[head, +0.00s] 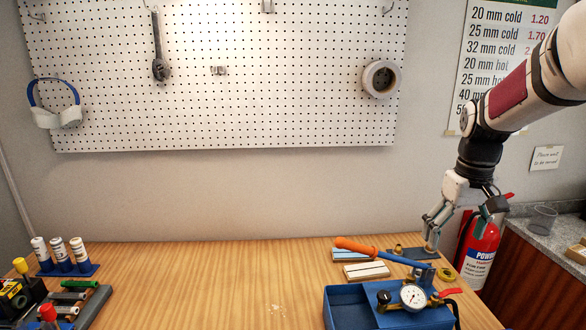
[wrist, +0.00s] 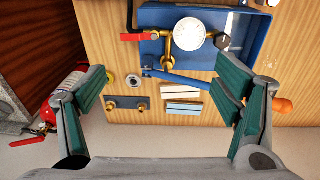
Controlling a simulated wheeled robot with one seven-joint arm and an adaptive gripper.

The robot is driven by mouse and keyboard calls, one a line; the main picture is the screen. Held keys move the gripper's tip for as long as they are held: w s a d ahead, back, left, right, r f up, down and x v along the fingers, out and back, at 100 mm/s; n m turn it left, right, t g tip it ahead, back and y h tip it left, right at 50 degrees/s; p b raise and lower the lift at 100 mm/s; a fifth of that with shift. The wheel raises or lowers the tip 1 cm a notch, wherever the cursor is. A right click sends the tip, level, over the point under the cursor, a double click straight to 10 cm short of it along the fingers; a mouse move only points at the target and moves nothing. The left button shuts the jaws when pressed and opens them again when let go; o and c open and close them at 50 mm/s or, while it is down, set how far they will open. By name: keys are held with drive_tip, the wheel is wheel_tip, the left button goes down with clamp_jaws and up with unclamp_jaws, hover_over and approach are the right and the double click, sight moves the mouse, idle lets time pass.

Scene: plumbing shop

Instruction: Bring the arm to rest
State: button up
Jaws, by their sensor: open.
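My arm reaches in from the upper right of the head view, and my gripper (head: 463,222) points down over the back right corner of the workbench (head: 200,275). In the wrist view my gripper (wrist: 165,95) is open, with its green-padded fingers wide apart and nothing between them touching either pad. Below it are a dark plate with brass fittings (wrist: 127,105), two light blocks (wrist: 184,99) and a round ring (wrist: 133,80). The blue test pump (head: 365,305) with its gauge (head: 413,296) and orange-handled lever (head: 357,246) stands nearer the front.
White tubes (head: 60,252) and a rack of pipes (head: 80,300) are at the left. The bench's middle is clear.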

drive_tip(key=s+a+r+t, duration=0.2)
drive_tip(key=s+a+r, duration=0.6)
drive_tip(key=s+a, duration=0.25)
drive_tip(key=s+a+t, duration=0.1)
drive_tip(key=s+a, duration=0.1)
drive_tip(key=s, duration=0.4)
drive_tip(key=s+a+f+t, duration=0.1)
drive_tip(key=s+a, duration=0.2)
drive_tip(key=s, duration=0.4)
drive_tip(key=shift+a+f+t, duration=0.25)
drive_tip(key=shift+t, duration=0.05)
drive_tip(key=shift+w, duration=0.1)
